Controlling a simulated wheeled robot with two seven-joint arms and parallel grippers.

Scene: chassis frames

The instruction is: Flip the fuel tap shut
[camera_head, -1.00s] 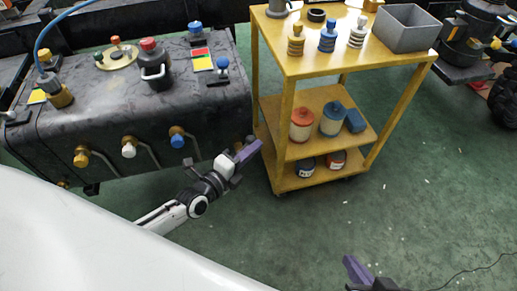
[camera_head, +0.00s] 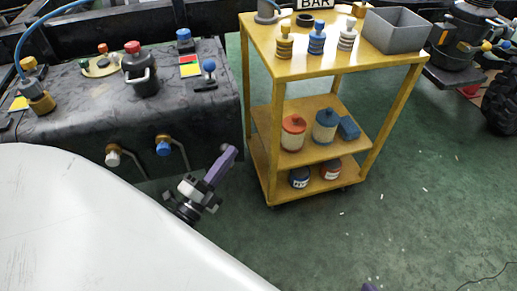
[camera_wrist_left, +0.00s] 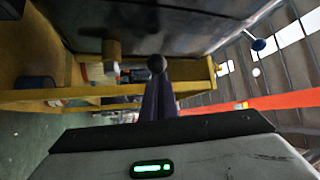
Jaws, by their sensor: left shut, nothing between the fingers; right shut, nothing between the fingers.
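The dark tank (camera_head: 80,105) is at the left in the head view. A blue-knobbed lever (camera_head: 208,67) stands up on its top right corner; a blue knob on a stem also shows at the upper right of the left wrist view (camera_wrist_left: 258,44). White (camera_head: 113,158) and blue (camera_head: 163,148) knobs sit on the tank's front; I cannot tell which is the fuel tap. My left gripper (camera_head: 229,154) is shut and empty, beside the tank's lower right. A dark ball (camera_wrist_left: 156,63) appears at its fingertips; contact is unclear. My right gripper (camera_head: 369,287) barely shows at the bottom edge.
A yellow trolley (camera_head: 281,185) with bottles, a grey bin (camera_head: 397,30) and tins stands close to the right of my left gripper.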

